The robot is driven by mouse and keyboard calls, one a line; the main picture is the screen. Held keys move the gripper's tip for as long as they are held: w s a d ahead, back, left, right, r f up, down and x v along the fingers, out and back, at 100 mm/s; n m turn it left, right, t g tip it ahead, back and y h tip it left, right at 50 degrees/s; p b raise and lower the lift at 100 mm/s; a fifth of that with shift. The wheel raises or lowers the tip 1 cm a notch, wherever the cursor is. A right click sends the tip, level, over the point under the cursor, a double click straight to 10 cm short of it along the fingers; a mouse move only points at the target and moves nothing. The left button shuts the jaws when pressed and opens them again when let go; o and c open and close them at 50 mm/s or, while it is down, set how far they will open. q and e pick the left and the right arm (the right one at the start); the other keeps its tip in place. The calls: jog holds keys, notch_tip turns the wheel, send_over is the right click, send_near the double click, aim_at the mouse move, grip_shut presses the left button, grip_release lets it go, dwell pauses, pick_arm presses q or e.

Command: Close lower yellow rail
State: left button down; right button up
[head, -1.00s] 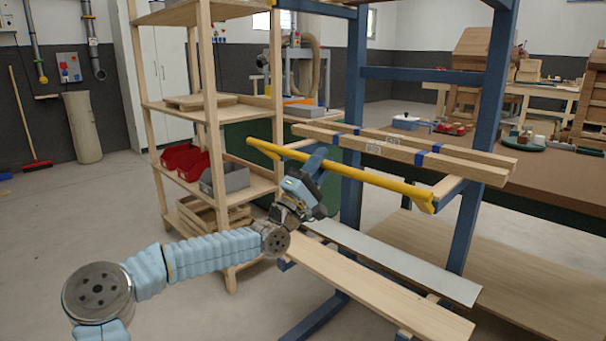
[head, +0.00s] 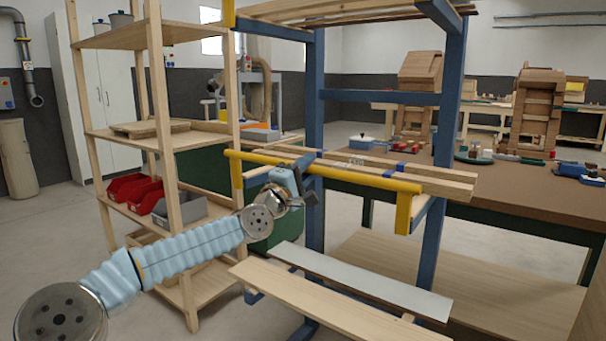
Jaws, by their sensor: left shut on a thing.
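The lower yellow rail (head: 350,174) runs across the front of a blue rack (head: 314,110), with yellow end pieces pointing down at both ends. It passes in front of wooden beams (head: 440,181) with blue bands, lying on the rack's arms. My left gripper (head: 304,169) is shut on the rail near its middle, and hides a short stretch of it. A small gap to the beams cannot be judged here. Part of an upper yellow rail (head: 229,12) shows at the top edge. My right gripper is not in view.
Below the rail, a pale plank (head: 320,308) and a grey-white board (head: 365,283) lie on lower arms. A wooden shelf (head: 160,130) with red bins (head: 125,187) stands close on the left. A brown-topped workbench (head: 520,200) stands behind to the right.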

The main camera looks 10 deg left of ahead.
pick_arm(q)
jog(key=shift+w+d, duration=0.15)
jog(key=shift+w, duration=0.2)
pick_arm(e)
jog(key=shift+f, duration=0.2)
pick_arm(q)
jog(key=c, duration=1)
grip_release()
jog(key=shift+f, duration=0.1)
jog(key=shift+b+v, duration=2.45)
jog(key=shift+v, duration=4.45)
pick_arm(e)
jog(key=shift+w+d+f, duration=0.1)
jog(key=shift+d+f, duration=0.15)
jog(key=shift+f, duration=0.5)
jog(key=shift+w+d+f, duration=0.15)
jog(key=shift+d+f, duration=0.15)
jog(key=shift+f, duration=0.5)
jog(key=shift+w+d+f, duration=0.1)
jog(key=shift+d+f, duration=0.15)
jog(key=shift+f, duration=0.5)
pick_arm(q)
jog(key=shift+d, duration=0.1)
